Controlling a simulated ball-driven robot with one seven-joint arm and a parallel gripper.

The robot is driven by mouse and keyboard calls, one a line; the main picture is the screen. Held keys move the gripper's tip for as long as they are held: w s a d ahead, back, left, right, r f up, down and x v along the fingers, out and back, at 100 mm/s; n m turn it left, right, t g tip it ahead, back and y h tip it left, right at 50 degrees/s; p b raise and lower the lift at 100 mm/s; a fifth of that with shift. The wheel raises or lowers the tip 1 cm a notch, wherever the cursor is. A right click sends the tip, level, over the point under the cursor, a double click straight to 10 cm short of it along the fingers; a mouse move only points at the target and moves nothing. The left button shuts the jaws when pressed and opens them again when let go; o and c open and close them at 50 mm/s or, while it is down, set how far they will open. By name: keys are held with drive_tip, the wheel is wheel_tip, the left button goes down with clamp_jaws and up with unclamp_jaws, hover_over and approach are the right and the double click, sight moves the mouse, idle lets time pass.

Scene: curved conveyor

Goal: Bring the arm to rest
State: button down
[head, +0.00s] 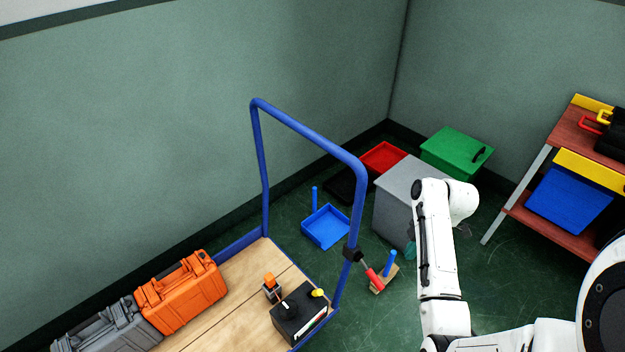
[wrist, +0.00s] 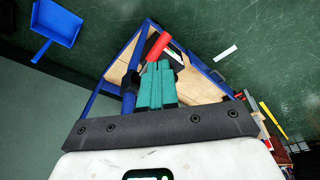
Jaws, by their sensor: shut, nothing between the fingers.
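My gripper shows in the wrist view (wrist: 156,85) as teal fingers pressed together, with nothing between them. In the head view my white arm rises at the right of the cart, and the teal gripper (head: 410,248) is mostly hidden behind it, in front of the grey box. In the wrist view a red handle (wrist: 157,46) shows just past the fingertips; whether they touch it I cannot tell. In the head view the red handle (head: 374,279) hangs from a black clamp on the cart's blue rail, left of my arm.
A cart with a wooden deck (head: 228,290) and blue rail (head: 310,130) stands left of my arm, carrying an orange case (head: 182,292), a grey case (head: 105,328) and a black box (head: 300,318).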

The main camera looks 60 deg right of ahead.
drive_tip(key=w+a+m, duration=0.2)
drive_tip(key=w+a, duration=0.4)
drive_tip(key=a, duration=0.3)
drive_tip(key=s+a+r+m+h+p, duration=0.1)
drive_tip(key=a+r+m, duration=0.2)
drive_tip(key=a, duration=0.6)
drive_tip(key=s+a+r+m+g+h+p, duration=0.1)
drive_tip(key=a+r+m+p, duration=0.1)
drive_tip(key=a, duration=0.8)
drive_tip(key=shift+s+a+r+m, duration=0.25)
drive_tip(key=shift+r+m, duration=0.45)
drive_tip(key=shift+r, duration=0.25)
